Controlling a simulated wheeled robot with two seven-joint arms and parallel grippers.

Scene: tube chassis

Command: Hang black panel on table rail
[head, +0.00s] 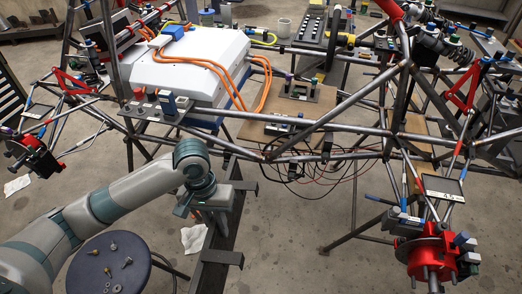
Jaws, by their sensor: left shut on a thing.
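My left gripper (207,197) points down below the pale robot wrist, at the middle left of the head view. It is shut on a long, dark piece that looks like the black panel (222,232), seen nearly edge-on. The panel stands steeply, with two short tabs sticking out to the right, and its lower end reaches the bottom of the picture. The gripper's fingertips are partly hidden. The front tube rail (295,158) of the chassis runs behind the panel, with dark clips on it. I cannot tell whether panel and rail touch. My right gripper is not in view.
A round dark stool (108,262) with several small metal parts stands at the lower left. A white battery box (190,62) with orange cables (262,85) sits on the chassis. Thin wires (300,180) hang under the front rail. A red hub (425,258) is at the lower right.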

